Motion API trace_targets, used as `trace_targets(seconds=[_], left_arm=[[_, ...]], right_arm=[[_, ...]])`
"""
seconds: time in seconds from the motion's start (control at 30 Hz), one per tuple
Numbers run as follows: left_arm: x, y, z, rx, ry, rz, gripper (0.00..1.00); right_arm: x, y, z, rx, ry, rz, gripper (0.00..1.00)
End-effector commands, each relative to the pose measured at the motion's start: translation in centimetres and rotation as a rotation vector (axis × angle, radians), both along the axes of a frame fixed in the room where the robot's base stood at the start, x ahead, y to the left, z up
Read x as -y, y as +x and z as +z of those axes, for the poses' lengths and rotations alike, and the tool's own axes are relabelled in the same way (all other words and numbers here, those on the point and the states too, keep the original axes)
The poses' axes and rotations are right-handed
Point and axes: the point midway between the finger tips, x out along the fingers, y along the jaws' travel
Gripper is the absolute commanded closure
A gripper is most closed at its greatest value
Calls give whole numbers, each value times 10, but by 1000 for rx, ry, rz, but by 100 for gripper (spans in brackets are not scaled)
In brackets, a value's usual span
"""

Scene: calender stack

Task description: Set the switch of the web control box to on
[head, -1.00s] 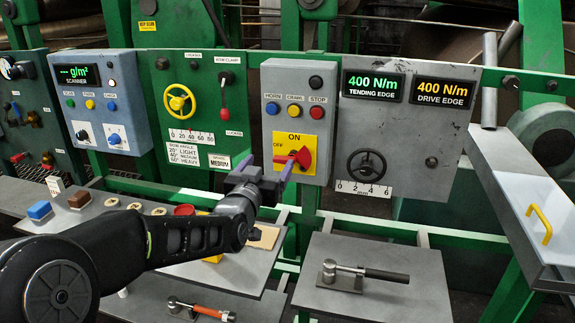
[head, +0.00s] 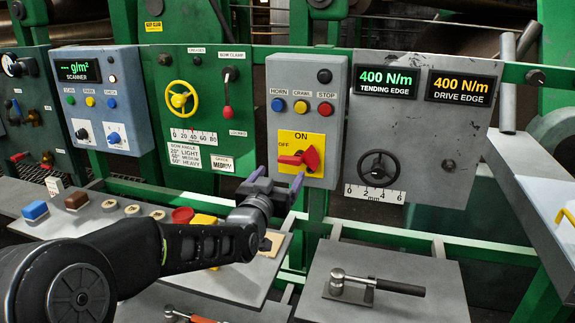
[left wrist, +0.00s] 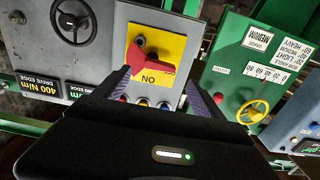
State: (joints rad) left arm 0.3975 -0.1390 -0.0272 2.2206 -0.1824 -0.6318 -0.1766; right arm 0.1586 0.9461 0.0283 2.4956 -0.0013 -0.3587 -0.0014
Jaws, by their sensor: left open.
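The web control box (head: 340,80) is a grey panel with HORN, CRAWL and STOP buttons. Its red rotary switch (head: 311,157) sits on a yellow plate (head: 318,178), with ON marked at the top and OFF at the upper left. The switch's handle points left, on the OFF side. My left gripper (head: 278,180) is open and empty, just below and left of the switch in the head view. In the left wrist view the box is upside down; the switch (left wrist: 152,58) shows beyond and between the open fingers (left wrist: 158,88), apart from them. My right gripper is not in view.
A green panel with a yellow handwheel (head: 181,98) is left of the box. A grey panel with a black handwheel (head: 378,168) is right of it. Below are a shelf with a red button (head: 183,215) and a tray with a hammer (head: 375,285).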

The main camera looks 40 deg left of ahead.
Motion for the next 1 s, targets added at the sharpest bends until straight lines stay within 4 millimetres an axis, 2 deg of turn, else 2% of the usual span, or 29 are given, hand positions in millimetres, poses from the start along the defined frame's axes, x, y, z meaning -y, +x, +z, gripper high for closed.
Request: trace_targets(seconds=[0.3,0.47,0.8,1.0], left_arm=[[-15,44,0,-2,-2,0,20],[-21,61,0,-1,0,0,20],[-23,66,0,1,0,0,20],[-23,66,0,1,0,0,36]], right_arm=[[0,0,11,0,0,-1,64],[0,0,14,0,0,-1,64],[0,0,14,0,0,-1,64],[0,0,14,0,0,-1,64]])
